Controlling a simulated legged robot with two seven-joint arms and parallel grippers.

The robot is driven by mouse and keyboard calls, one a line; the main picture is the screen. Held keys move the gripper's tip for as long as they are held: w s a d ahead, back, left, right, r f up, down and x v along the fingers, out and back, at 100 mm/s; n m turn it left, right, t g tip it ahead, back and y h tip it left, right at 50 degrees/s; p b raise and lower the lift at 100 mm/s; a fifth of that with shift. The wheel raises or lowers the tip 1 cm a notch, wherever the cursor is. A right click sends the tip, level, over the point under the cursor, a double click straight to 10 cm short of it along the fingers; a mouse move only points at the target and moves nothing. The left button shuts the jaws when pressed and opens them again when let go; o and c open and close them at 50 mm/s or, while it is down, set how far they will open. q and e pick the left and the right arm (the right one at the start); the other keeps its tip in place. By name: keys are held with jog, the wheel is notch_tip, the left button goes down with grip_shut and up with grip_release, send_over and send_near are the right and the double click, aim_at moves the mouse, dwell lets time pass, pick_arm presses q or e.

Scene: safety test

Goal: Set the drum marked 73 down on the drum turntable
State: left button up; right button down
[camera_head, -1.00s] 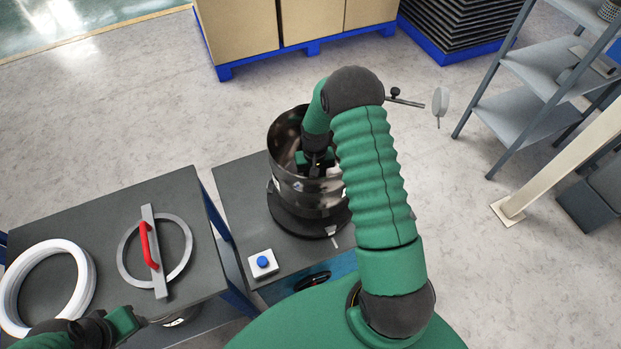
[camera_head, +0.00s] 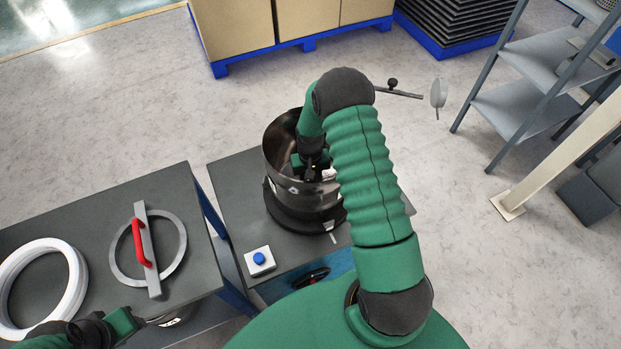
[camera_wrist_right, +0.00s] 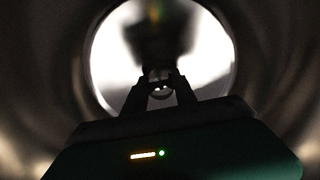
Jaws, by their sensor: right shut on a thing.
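A shiny dark steel drum (camera_head: 289,170) stands upright over the round black drum turntable (camera_head: 293,222) on the middle table. Its base looks seated on the turntable, but a small gap cannot be ruled out. No number is readable on the drum. My right gripper (camera_head: 313,172) reaches down inside the drum through its open top. In the right wrist view its jaws (camera_wrist_right: 161,88) are shut on a small rounded part inside the drum, with curved walls all around. My left gripper (camera_head: 146,322) is low at the left, away from the drum; its jaws are unclear.
A white push-button box (camera_head: 260,261) with a blue button sits in front of the turntable. The left table (camera_head: 85,215) holds a metal ring (camera_head: 180,241) with a red handle (camera_head: 140,243) and a white ring (camera_head: 72,292). A shelf rack (camera_head: 527,110) stands right.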

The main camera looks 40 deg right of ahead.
jog(key=shift+w+a+r, duration=0.15)
jog(key=shift+a+r, duration=0.05)
jog(key=shift+a, duration=0.15)
jog(key=c, duration=1.3)
grip_release()
jog(key=shift+d, duration=0.15)
jog(key=shift+c, duration=0.2)
jog(key=o, duration=0.4)
jog(key=shift+d+f, duration=0.1)
jog(key=shift+d, duration=0.05)
pick_arm(q)
jog(key=shift+a, duration=0.2)
jog(key=shift+a, duration=0.1)
pick_arm(e)
jog(key=shift+a, duration=0.2)
pick_arm(q)
jog(key=w+p+v, duration=0.1)
jog(key=p+v, duration=0.7)
jog(key=shift+w+r, duration=0.15)
jog(key=shift+w, duration=0.2)
pick_arm(e)
notch_tip(320, 180, up, 24)
jog(key=shift+d+f, duration=0.1)
jog(key=shift+f, duration=0.05)
